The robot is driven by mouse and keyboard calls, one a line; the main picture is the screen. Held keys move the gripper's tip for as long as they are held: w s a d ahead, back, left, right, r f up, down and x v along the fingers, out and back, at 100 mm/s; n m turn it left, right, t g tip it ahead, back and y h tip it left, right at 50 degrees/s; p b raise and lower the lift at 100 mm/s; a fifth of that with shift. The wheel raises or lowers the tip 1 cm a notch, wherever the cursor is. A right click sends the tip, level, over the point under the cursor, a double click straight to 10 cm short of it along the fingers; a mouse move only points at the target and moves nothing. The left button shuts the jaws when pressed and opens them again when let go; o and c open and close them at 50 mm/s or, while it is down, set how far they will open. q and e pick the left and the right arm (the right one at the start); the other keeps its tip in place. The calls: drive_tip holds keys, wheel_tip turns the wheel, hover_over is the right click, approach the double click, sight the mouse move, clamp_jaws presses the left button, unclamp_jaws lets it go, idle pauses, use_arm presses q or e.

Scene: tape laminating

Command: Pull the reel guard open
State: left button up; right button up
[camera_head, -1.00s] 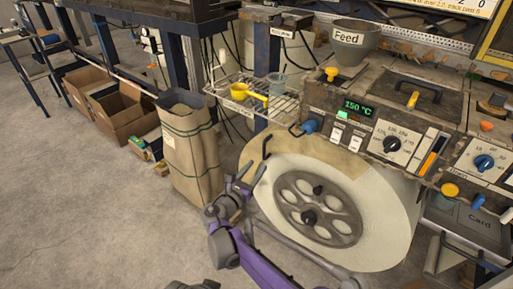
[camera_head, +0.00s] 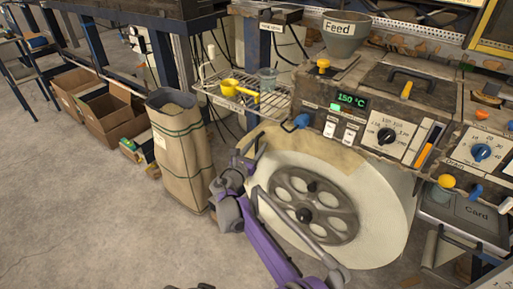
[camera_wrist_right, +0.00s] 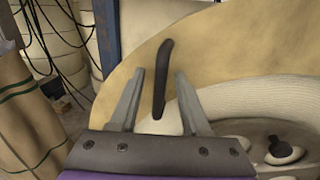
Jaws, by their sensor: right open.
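The reel guard (camera_head: 335,154) is a tan curved plate over the upper part of the large white reel (camera_head: 385,215). It also fills much of the right wrist view (camera_wrist_right: 225,50). Its dark bar handle (camera_wrist_right: 162,80) stands at the guard's left side. My right gripper (camera_head: 248,160) is at the left edge of the guard. In the right wrist view its two fingers (camera_wrist_right: 158,100) are spread, with the handle showing between them and clear space on both sides. I cannot tell how deep the handle sits between the fingers. My left gripper is not in view.
A paper sack (camera_head: 180,150) stands left of my right gripper. The control panel (camera_head: 345,118) overhangs the reel. Cardboard boxes (camera_head: 110,120) stand at left; the floor in front is open.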

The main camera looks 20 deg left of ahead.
clamp_jaws()
idle(1.4)
